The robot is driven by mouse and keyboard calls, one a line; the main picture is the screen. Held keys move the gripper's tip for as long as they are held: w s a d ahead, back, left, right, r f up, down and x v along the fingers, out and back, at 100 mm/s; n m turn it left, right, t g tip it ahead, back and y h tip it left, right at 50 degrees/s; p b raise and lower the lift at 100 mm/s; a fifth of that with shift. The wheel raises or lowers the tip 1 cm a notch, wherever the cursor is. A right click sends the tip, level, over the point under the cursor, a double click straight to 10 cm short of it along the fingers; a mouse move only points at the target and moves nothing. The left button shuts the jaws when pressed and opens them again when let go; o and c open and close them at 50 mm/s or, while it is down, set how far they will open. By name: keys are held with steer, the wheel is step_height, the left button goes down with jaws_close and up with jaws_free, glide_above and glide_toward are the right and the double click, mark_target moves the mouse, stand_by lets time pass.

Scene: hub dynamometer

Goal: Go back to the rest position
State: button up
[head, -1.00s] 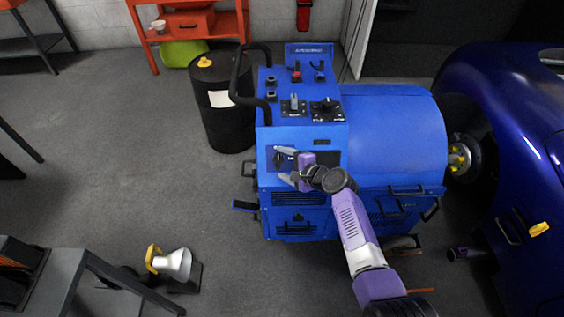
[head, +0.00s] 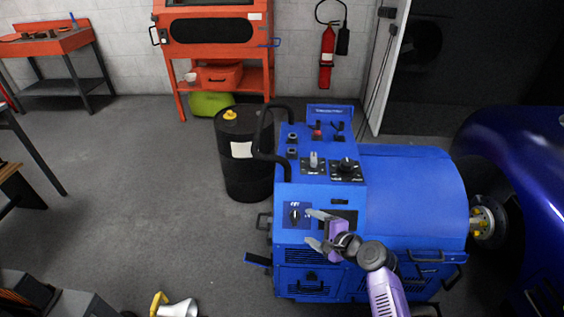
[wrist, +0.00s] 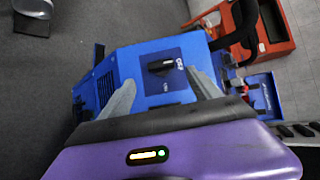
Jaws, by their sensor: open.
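My gripper (head: 312,229) is open and empty, in front of the sloped front panel of the blue hub dynamometer (head: 415,190). In the wrist view its two grey fingers (wrist: 165,95) stand apart. A black rotary knob (wrist: 165,66) on the blue panel shows between and beyond them. In the head view the knob (head: 295,215) is just left of the fingertips, and the fingers look clear of it. My purple arm comes up from the bottom of the head view.
A black barrel (head: 245,165) stands left of the machine. A dark blue car (head: 530,170) is close on the right. A red cabinet (head: 222,35) and a fire extinguisher (head: 327,55) are at the back wall. A white and yellow lamp-like object (head: 175,306) lies on the floor. Open floor lies left.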

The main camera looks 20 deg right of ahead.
steer(key=w+d+r+n+t+h, duration=0.1)
steer(key=d+r+n+t+h, duration=0.15)
steer(key=d+r, duration=0.2)
steer(key=s+d+r+n+t+h, duration=0.1)
steer(key=s+d+r+n+h, duration=0.15)
steer(key=s+n, duration=0.45)
steer(key=s+a+r+n, duration=0.2)
steer(key=s+a+r, duration=0.1)
steer(key=s, duration=1)
steer(key=s+a+r+n, duration=0.3)
steer(key=s+r, duration=0.1)
steer(key=s, duration=1)
steer(key=s+a+r+n, duration=0.3)
steer(key=s+a+r, duration=0.1)
steer(key=s, duration=1)
steer(key=shift+s+y, duration=0.15)
steer(key=shift+y, duration=0.15)
